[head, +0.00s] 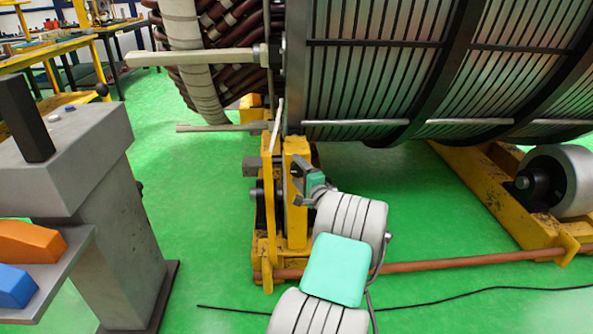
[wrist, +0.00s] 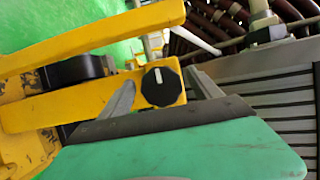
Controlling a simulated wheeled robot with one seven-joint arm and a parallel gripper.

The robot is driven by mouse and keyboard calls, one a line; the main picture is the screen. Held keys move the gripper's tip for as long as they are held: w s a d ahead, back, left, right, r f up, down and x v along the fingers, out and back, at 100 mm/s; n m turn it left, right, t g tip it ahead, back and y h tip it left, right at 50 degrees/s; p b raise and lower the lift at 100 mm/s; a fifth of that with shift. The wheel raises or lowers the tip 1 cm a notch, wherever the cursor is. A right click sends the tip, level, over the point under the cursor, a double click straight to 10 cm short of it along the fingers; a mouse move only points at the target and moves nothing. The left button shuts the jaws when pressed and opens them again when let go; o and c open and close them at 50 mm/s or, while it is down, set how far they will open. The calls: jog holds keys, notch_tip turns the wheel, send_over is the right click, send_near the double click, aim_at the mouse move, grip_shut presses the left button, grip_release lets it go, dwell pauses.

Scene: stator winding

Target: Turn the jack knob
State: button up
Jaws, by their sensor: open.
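The jack knob (wrist: 163,88) is a black, many-sided dial with a white mark pointing up in the wrist view. It sits on the end of a yellow jack block (wrist: 100,105). My gripper (wrist: 161,78) is open, with one grey finger on each side of the knob in that view. I cannot tell whether the fingers touch it or how far off it is. In the head view my gripper (head: 302,183) is at the yellow jack frame (head: 296,215), below the big stator. I cannot make out the knob clearly there.
The large stator (head: 380,70) with dark ribs fills the upper right. A yellow stand with a grey roller (head: 565,180) is at right. A grey pedestal (head: 90,190) with orange and blue blocks stands at left.

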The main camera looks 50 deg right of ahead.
jog(key=p+v, duration=0.1)
jog(key=v, duration=0.5)
jog(key=shift+s+a, duration=0.2)
jog(key=shift+s, duration=0.15)
jog(key=w+a+r+n+g+y+p, duration=0.25)
jog(key=w+a+r+n+p, duration=0.2)
jog(key=a, duration=0.45)
jog(key=w+a+r+n+g+y+p, duration=0.1)
jog(key=w+a+r+n+y+p, duration=0.3)
jog(key=a, duration=0.6)
jog(key=w+a+r+n+g+y+p, duration=0.1)
jog(key=w+a+r+n+y+p, duration=0.1)
jog(key=w+a+r+n+p, duration=0.5)
jog(key=s+a+r+n+g+p, duration=0.1)
jog(key=s+a+r+g+p, duration=0.15)
jog(key=a, duration=0.45)
jog(key=s+a+r+n+g+p, duration=0.1)
jog(key=s+a+r+p, duration=0.15)
jog(key=a, duration=0.45)
jog(key=s+a+r+n+g+p, duration=0.2)
jog(key=s+a+r+n+p, duration=0.1)
jog(key=s, duration=0.6)
jog(key=s+a+r+n+g+p, duration=0.3)
jog(key=s+a+r+p, duration=0.3)
jog(key=s+a, duration=0.3)
jog(key=shift+h+p, duration=0.35)
jog(key=shift+p, duration=0.25)
